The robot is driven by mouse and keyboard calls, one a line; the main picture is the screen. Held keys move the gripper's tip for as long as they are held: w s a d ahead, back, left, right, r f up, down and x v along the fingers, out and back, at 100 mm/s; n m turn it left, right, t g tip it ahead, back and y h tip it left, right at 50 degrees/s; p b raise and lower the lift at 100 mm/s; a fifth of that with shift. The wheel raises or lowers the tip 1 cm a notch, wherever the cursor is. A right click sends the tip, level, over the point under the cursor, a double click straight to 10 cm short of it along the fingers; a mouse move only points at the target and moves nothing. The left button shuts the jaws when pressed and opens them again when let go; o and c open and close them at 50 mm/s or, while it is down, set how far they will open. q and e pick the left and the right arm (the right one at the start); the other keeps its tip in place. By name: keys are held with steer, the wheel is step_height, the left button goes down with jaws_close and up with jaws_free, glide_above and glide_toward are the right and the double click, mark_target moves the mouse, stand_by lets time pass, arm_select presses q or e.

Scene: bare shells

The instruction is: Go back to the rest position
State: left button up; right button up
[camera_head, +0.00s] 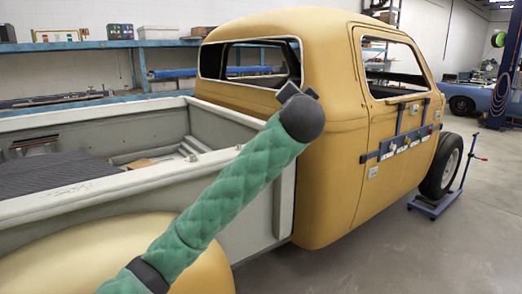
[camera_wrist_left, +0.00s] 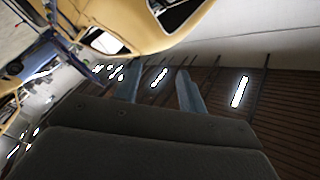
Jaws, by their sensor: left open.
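My left arm in a green padded sleeve reaches up from the lower left in the head view. Its dark left gripper (camera_head: 297,93) is raised in front of the yellow truck cab (camera_head: 334,130), near the cab's rear window. In the left wrist view, the two bluish fingers of the left gripper (camera_wrist_left: 160,92) stand apart with nothing between them. That view is tilted, with part of the yellow cab (camera_wrist_left: 150,38) at its top. My right gripper is not in view.
The truck's pale bed wall (camera_head: 95,130) and rounded yellow fender (camera_head: 95,250) lie left of and below my arm. A blue-edged shelf (camera_head: 145,45) lines the back wall. A blue wheel stand (camera_head: 437,204) is at the right. Grey floor (camera_head: 410,260) is open at the lower right.

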arm_select(q)
steer(key=s+a+f+n+g, duration=0.25)
steer(key=s+a+f, duration=0.45)
steer(key=f, duration=0.8)
steer(key=s+a+f+n+g, duration=0.2)
steer(key=s+a+f+g, duration=0.35)
steer(key=f, duration=1.05)
steer(key=s+a+f+n+g, duration=0.2)
steer(key=s+a+f, duration=0.7)
steer(key=f, duration=0.6)
steer(key=s+a+f+g, duration=0.1)
steer(key=s+f+g, duration=0.2)
steer(key=s+f, duration=0.9)
steer(key=s+a+f+n+g, duration=0.1)
steer(key=s+a+f+g, duration=0.1)
steer(key=s+f, duration=1)
steer(key=s+g, duration=0.1)
steer(key=s, duration=0.2)
steer(key=shift+s+f+y, duration=0.15)
steer(key=shift+s+y, duration=0.15)
steer(key=shift+s, duration=0.05)
